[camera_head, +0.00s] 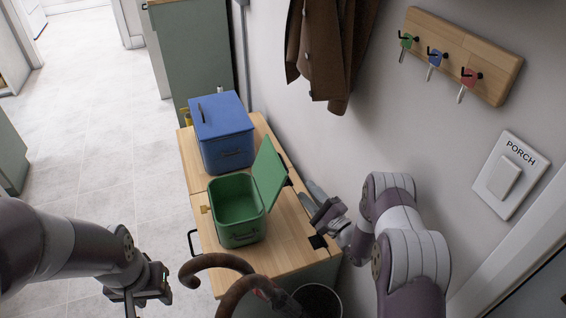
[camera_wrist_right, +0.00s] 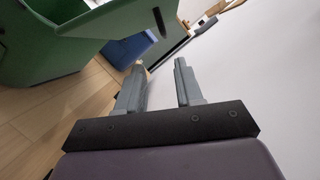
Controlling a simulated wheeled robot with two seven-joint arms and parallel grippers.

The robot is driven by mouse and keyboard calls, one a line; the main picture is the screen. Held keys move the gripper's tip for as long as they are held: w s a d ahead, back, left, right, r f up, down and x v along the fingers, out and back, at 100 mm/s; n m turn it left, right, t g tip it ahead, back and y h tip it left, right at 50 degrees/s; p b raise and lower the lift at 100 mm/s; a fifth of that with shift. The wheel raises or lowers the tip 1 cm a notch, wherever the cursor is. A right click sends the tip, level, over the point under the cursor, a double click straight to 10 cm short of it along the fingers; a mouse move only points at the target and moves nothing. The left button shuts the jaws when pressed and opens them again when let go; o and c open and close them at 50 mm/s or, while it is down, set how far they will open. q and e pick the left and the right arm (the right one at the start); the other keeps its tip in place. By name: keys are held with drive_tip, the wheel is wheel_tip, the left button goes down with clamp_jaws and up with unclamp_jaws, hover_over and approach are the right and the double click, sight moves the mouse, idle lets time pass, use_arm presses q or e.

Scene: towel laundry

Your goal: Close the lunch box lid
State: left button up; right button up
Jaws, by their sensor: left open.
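The green lunch box (camera_head: 237,228) stands open and empty on the wooden cabinet top. Its green lid (camera_head: 269,174) stands raised on the box's right side, tilted a little outward. Green parts of the lunch box (camera_wrist_right: 40,55) fill the upper left of the right wrist view. My right gripper (camera_head: 311,194) is to the right of the lid, on the wall side. In the wrist view its two fingers (camera_wrist_right: 159,72) are apart with nothing between them. My left gripper (camera_head: 136,303) is open and empty, low at the left, away from the box.
A closed blue box (camera_head: 223,135) stands behind the green one. The wall with a brown coat (camera_head: 325,50) and a key rack (camera_head: 460,55) is close on the right. A curved brown handle (camera_head: 215,262) rises in front of the cabinet (camera_head: 262,262).

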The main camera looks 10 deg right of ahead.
sight(283, 161)
drive_tip(key=x, duration=0.4)
drive_tip(key=b+x, duration=0.1)
drive_tip(key=x, duration=0.3)
drive_tip(key=r+b+x, duration=0.1)
drive_tip(key=x, duration=0.2)
drive_tip(key=shift+w+a, duration=0.2)
drive_tip(key=shift+a, duration=0.05)
drive_tip(key=shift+w+a+r, duration=0.2)
drive_tip(key=shift+w+r, duration=0.05)
drive_tip(key=shift+w, duration=0.2)
clamp_jaws()
